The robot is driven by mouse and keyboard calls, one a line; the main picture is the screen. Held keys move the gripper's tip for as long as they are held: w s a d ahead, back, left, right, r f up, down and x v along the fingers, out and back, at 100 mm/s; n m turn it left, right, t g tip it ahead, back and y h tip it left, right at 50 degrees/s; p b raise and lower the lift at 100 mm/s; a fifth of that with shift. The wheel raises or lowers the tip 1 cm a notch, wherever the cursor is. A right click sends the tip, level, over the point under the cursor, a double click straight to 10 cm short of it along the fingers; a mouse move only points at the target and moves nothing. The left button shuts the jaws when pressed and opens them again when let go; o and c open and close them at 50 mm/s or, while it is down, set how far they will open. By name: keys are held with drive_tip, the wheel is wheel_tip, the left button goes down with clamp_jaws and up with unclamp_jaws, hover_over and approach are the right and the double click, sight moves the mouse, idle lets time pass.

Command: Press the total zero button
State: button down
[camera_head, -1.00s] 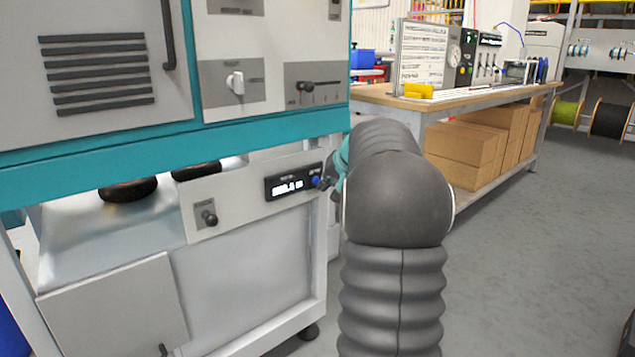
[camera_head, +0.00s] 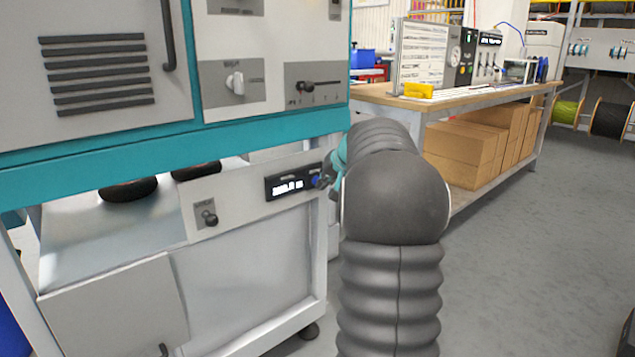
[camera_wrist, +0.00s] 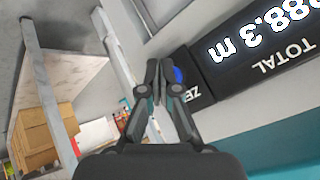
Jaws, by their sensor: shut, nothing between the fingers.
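The blue zero button (camera_wrist: 178,75) sits on the dark counter panel (camera_wrist: 225,75), beside a label starting "ZE", partly hidden by a fingertip in the wrist view. The panel's lit display (camera_wrist: 250,33) shows digits ending in "m", with the word "TOTAL" beside them. My gripper (camera_wrist: 157,66) is shut and empty, its tips right beside the button; I cannot tell whether they touch it. In the head view the panel (camera_head: 287,186) is on the machine's front, the button (camera_head: 316,181) at its right end, with my gripper (camera_head: 324,181) just right of it.
A black knob (camera_head: 209,218) is on the same front plate, left of the display. The teal machine frame (camera_head: 250,134) overhangs the plate. A workbench (camera_head: 470,97) with cardboard boxes (camera_head: 465,152) underneath stands behind to the right.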

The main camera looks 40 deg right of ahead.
drive_tip(key=shift+w, duration=0.15)
idle(0.5)
drive_tip(key=shift+s+b, duration=0.55)
drive_tip(key=shift+s, duration=0.3)
drive_tip(key=shift+s, duration=0.1)
drive_tip(key=shift+s+d+b, duration=0.2)
drive_tip(key=shift+s+b, duration=1.15)
drive_tip(key=shift+s, duration=1.05)
